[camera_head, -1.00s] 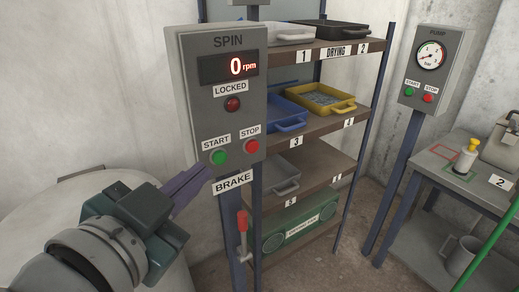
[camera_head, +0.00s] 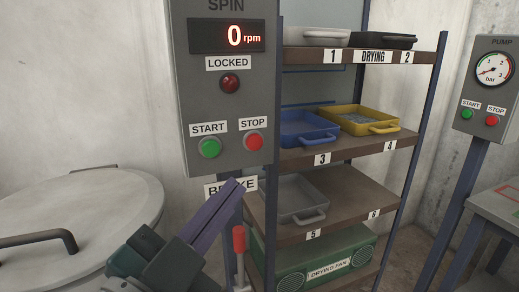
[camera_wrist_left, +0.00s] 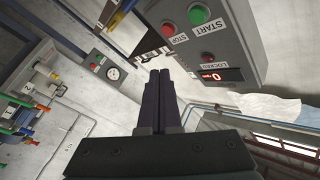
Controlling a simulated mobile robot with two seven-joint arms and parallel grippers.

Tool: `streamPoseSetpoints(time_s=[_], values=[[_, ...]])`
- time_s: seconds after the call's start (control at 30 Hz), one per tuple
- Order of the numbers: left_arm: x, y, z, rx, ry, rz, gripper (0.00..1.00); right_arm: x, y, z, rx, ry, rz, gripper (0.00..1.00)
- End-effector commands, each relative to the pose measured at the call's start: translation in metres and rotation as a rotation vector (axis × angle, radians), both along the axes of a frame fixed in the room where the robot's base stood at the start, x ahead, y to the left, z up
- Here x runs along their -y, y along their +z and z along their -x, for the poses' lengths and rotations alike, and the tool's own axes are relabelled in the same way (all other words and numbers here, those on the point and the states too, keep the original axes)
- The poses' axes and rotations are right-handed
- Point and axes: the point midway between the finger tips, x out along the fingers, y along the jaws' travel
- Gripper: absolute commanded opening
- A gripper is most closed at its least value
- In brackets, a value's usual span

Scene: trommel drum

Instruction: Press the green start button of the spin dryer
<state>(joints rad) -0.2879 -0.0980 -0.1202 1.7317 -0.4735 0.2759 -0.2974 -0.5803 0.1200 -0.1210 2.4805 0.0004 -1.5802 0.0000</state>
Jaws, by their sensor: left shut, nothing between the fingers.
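The grey spin dryer panel (camera_head: 185,100) stands on a post and reads 0 rpm. Its green start button (camera_head: 209,148) is at the lower left, beside the red stop button (camera_head: 254,141). My left gripper (camera_head: 236,188) is shut and empty. Its purple fingertips are below the start button in the picture, in front of the BRAKE label, and do not cover the button. In the left wrist view the shut fingers (camera_wrist_left: 160,74) point up, and the start button (camera_wrist_left: 199,15) shows above and to the right of their tips. My right gripper is not in view.
A red-handled brake lever (camera_head: 239,240) is just right of my left gripper. The dryer's round lid (camera_head: 80,205) is at the left. A drying rack (camera_head: 345,158) with trays stands at the right, and a pump panel (camera_head: 487,90) at the far right.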

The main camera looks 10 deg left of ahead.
Motion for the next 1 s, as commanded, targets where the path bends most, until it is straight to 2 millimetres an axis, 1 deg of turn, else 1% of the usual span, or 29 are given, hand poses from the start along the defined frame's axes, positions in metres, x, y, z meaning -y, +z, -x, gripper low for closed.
streamPoseSetpoints(time_s=[0.17,0.4,0.6,0.8,1.0], values=[[-0.008,-0.001,-0.012,0.003,-0.001,-0.002,0.0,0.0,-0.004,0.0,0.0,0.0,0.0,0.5],[-0.027,-0.002,-0.04,0.002,-0.001,-0.004,0.0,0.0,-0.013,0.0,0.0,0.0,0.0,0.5],[-0.041,-0.001,-0.06,0.0,0.0,-0.002,0.0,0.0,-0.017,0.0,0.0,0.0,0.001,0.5],[-0.048,-0.001,-0.07,-0.001,0.001,0.0,0.0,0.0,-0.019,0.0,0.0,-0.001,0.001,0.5],[-0.049,0.0,-0.072,-0.001,0.0,0.001,0.0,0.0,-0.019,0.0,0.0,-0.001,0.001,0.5]])
